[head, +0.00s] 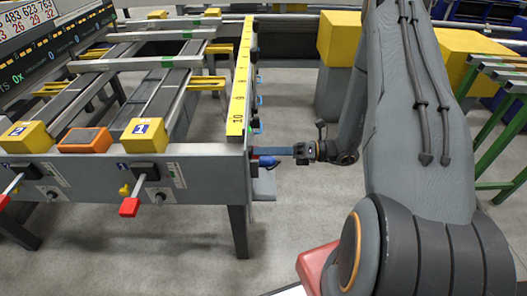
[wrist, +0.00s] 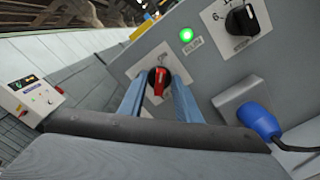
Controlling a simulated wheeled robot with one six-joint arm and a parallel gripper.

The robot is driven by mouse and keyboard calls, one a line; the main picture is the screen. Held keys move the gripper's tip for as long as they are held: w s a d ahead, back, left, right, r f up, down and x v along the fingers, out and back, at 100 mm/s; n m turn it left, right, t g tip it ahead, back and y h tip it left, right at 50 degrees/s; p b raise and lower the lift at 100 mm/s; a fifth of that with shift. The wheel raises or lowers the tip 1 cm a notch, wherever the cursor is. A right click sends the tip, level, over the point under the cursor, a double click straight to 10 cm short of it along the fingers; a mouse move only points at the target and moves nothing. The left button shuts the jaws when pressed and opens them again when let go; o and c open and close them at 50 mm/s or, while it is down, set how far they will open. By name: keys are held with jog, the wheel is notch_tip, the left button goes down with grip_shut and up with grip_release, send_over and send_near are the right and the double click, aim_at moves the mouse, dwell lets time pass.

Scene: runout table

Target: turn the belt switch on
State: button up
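A rotary switch with a red handle (wrist: 159,82) sits on a pale plate on the grey panel in the wrist view. Its label is too small to read, so I cannot confirm that it is the belt switch. My gripper (wrist: 160,84) has its two blue fingers apart, one on each side of the red handle; I see no clear contact. In the head view my gripper (head: 262,152) points left at the right end face of the grey table (head: 215,165). The switch is hidden there.
A lit green lamp (wrist: 186,35) and a black knob (wrist: 242,19) are on the same panel. A blue plug (wrist: 259,121) with a black cable juts out close to the right finger. A yellow scale (head: 241,80) runs along the table's edge. Open floor (head: 310,205) lies right of the table.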

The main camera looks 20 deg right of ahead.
jog(key=b+v, duration=0.1)
jog(key=v, duration=0.6)
jog(key=shift+d, duration=0.35)
jog(key=shift+s, duration=0.1)
jog(key=s+a+r+n+g+h+p, duration=0.3)
jog(key=s+a+r+n+g+h, duration=0.65)
jog(key=n, duration=0.55)
jog(key=s+d+r+n+t+h+p, duration=0.1)
jog(key=s+r+n+t+h, duration=0.3)
jog(key=n, duration=1.1)
notch_tip(320, 180, up, 3)
jog(key=s+h+p, duration=0.1)
jog(key=h, duration=0.2)
jog(key=shift+s+d+n+h, duration=0.35)
jog(key=shift+s+n, duration=0.05)
